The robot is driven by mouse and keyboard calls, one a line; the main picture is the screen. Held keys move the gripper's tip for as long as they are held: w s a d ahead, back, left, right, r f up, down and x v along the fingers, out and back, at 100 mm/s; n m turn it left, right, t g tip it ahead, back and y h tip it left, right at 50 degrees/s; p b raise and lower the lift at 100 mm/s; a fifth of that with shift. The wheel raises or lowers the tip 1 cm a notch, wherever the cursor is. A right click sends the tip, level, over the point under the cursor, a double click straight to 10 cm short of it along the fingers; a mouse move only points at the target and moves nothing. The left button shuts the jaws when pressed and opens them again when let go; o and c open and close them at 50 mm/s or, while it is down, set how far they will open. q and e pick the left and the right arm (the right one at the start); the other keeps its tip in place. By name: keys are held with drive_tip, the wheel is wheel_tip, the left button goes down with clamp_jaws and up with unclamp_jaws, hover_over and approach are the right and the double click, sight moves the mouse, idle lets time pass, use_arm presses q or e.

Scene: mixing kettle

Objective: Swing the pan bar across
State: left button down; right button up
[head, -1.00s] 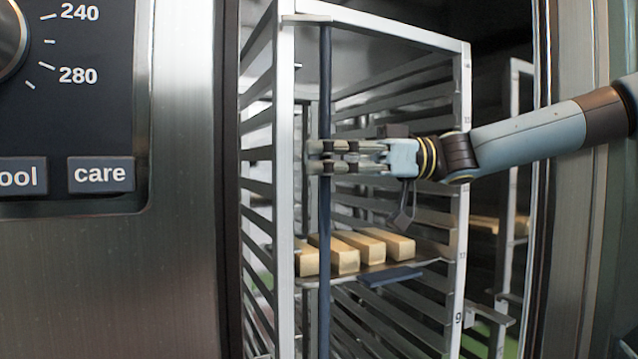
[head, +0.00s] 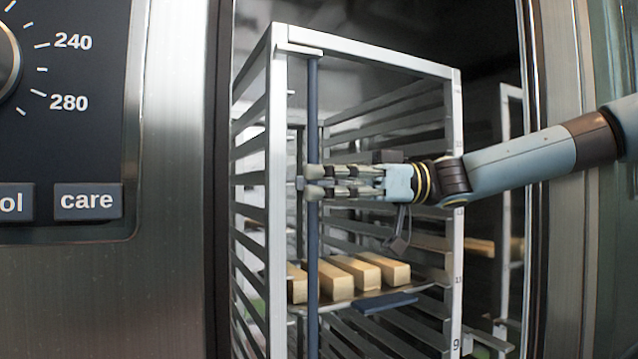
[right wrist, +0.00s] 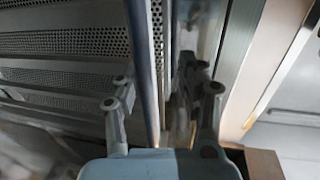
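The pan bar is a dark blue upright bar (head: 313,265) on the front left of a tall metal rack. It hangs from a short bracket at the rack's top and runs down out of the picture. My right gripper (head: 313,182) reaches in from the right at mid height, with its fingertips at the bar. In the right wrist view the fingers (right wrist: 160,98) stand apart and the bar (right wrist: 146,50) passes between them. I cannot tell whether either finger touches it. My left gripper is not in view.
The rack (head: 278,130) stands inside an open steel cabinet. A tray (head: 375,300) in it holds several pale loaf-like blocks (head: 352,277) just below my gripper. A control panel (head: 75,150) is at left. Another rack (head: 504,200) shows behind at right.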

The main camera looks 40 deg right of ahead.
drive_tip(key=shift+r, duration=0.1)
wheel_tip(320, 180, up, 10)
idle(0.5)
drive_tip(key=d+b, duration=0.1)
drive_tip(key=b, duration=0.1)
drive_tip(key=d+b, duration=0.4)
drive_tip(key=shift+s+f, duration=0.2)
drive_tip(key=shift+f, duration=0.05)
drive_tip(key=b, duration=0.1)
approach(317, 115)
drive_tip(key=shift+w, duration=1.3)
drive_tip(key=shift+s+d+r, duration=0.1)
drive_tip(key=shift+d+r, duration=0.1)
drive_tip(key=shift+d, duration=0.45)
drive_tip(key=shift+d+r, duration=0.25)
drive_tip(key=shift+d, duration=0.4)
